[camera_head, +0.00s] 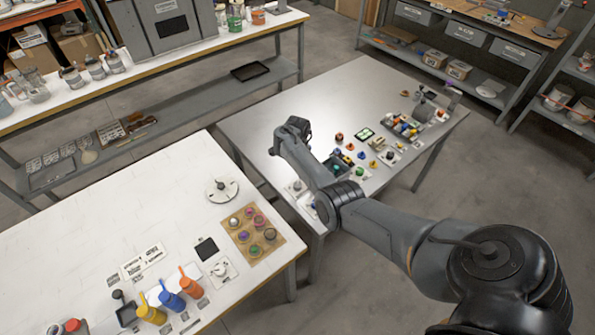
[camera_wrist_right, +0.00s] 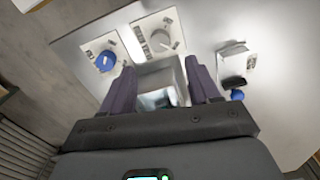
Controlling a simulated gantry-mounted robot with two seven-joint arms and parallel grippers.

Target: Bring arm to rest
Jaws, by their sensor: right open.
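My right arm comes in from the lower right in the head view and reaches over the grey table (camera_head: 262,108). Its end (camera_head: 290,140) is above the left part of that table. The fingers themselves cannot be made out there. In the right wrist view my right gripper (camera_wrist_right: 160,75) is open, with its two purple-grey fingers apart. A pale grey, box-like thing (camera_wrist_right: 160,72) shows between the fingers. I cannot tell how far below them it is, and no grip on it shows. My left gripper is not in view.
In the wrist view, a blue round part (camera_wrist_right: 106,61) and a white dial (camera_wrist_right: 160,42) lie beyond the fingers. Small coloured parts (camera_head: 375,143) and a filled rack (camera_head: 403,128) stand right of the arm.

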